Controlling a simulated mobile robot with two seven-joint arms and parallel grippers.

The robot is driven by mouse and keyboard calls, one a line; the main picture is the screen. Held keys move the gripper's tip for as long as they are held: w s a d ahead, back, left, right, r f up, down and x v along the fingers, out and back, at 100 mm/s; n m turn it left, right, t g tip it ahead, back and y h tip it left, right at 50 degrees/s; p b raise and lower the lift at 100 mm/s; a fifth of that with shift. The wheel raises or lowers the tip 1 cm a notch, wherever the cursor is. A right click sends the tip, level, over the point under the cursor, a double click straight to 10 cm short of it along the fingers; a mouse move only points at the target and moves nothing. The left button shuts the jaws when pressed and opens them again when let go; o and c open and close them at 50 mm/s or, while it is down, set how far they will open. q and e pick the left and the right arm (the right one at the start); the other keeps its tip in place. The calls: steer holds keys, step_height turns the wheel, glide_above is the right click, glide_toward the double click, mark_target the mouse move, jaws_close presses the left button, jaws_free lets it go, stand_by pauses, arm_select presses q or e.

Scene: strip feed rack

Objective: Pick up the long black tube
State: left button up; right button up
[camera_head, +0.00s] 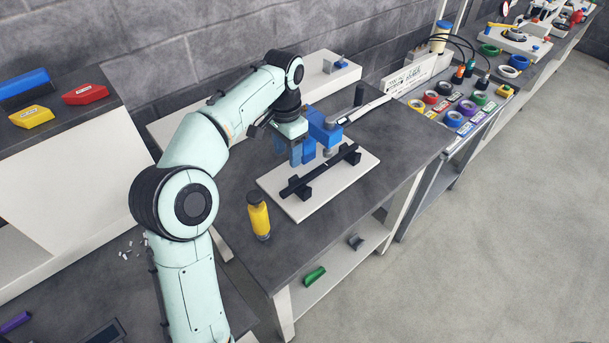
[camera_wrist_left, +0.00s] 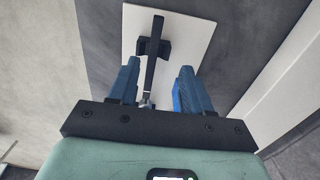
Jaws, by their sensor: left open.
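The long black tube (camera_head: 322,172) lies across two black holders on a white board (camera_head: 302,209) on the dark table. In the left wrist view the tube (camera_wrist_left: 152,62) runs away from me above the white board (camera_wrist_left: 195,30). My left gripper (camera_head: 309,150), with blue fingers, is open beside the tube's middle in the head view. In the left wrist view the open fingers (camera_wrist_left: 159,70) stand on either side of the tube's near part, with gaps on both sides. I cannot tell whether they are low enough to be around it. My right gripper is not in view.
A yellow bottle (camera_head: 258,217) stands left of the board near the table's front. A white sign (camera_head: 408,75) and several coloured rings are at the right. The table right of the board is clear.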

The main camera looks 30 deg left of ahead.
arm_select(q)
steer(key=b, duration=0.1)
glide_above(288, 189)
steer(key=f, duration=0.5)
steer(key=shift+w+a+f, duration=0.2)
steer(key=shift+w+f, duration=0.2)
steer(key=shift+f, duration=0.3)
steer(key=f, duration=0.2)
steer(key=s+f+b, duration=0.1)
steer(key=f, duration=0.1)
steer(key=shift+d+f, duration=0.15)
steer(key=shift+d, duration=0.05)
steer(key=shift+w+f, duration=0.1)
steer(key=shift+f, duration=0.3)
steer(key=shift+w, duration=0.1)
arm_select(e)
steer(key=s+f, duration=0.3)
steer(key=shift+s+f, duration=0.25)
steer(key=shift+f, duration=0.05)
arm_select(q)
jaws_close()
